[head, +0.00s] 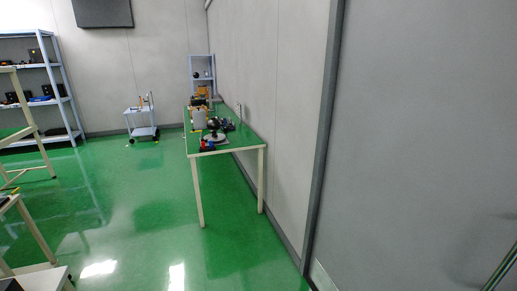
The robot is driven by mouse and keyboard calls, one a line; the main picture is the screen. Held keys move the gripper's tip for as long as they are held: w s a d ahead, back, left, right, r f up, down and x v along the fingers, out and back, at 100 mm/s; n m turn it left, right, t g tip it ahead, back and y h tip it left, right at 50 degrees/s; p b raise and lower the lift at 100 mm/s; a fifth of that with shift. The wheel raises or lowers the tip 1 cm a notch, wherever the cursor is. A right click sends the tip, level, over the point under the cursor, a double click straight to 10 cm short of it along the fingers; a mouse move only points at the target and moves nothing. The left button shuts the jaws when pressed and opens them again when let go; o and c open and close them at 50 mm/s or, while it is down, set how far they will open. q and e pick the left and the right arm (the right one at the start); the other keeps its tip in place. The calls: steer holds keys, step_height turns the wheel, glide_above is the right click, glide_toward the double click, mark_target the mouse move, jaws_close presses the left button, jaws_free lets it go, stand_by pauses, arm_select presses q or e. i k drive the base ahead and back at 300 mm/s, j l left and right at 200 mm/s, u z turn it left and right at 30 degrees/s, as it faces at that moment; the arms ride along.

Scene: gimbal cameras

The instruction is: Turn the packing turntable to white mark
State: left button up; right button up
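A long table (231,147) with a green top and pale legs stands against the grey wall, some distance ahead. On its near end lies a flat, round greyish thing (220,141) that may be the packing turntable; it is too small to be sure. Dark, red and blue items sit on or beside it. I cannot make out a white mark. Neither of my grippers is in view.
The glossy green floor (130,200) is open left of the table. A white cart (141,118) and a shelf rack (203,68) stand farther back. Shelves (35,85) and pale tables line the left. A wall with a grey post (322,130) closes the right.

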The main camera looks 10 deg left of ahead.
mark_target(213, 124)
steer(key=i+u, duration=0.3)
steer(key=i, duration=0.2)
steer(key=i+l+u, duration=0.3)
steer(key=i, duration=0.2)
steer(key=i+l+u, duration=0.25)
steer(key=i, duration=0.25)
steer(key=j, duration=0.1)
